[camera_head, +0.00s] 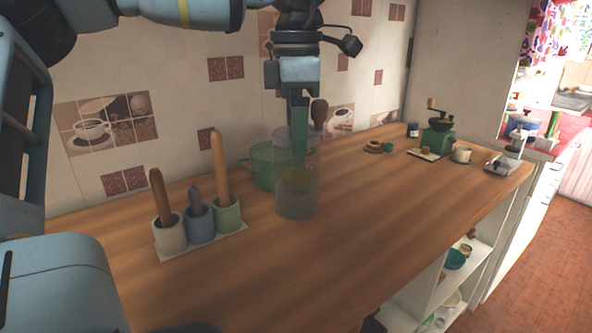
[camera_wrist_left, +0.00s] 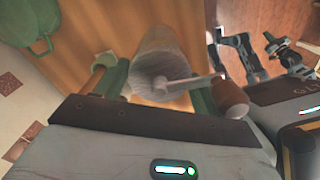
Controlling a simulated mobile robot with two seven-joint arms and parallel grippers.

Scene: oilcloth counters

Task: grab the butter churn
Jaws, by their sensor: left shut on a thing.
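The butter churn (camera_head: 296,200) is a clear glass jar with a crank and a wooden knob at its top. It is upright on the wooden counter or very close above it; I cannot tell which. My left gripper (camera_head: 299,118) reaches down from above and is shut on the churn's upper part. In the left wrist view the churn (camera_wrist_left: 158,50) lies between the green fingers, with the crank and brown knob towards me. The fingertips are partly hidden. Parts of my own body show at the right of that view; I cannot make out the right gripper's jaws.
A green pot (camera_head: 258,168) stands just behind and left of the churn. Left of it a tray (camera_head: 235,236) holds several cups with wooden tools. A green coffee grinder (camera_head: 437,142) and small items stand far right. The counter (camera_head: 370,195) right of the churn is clear.

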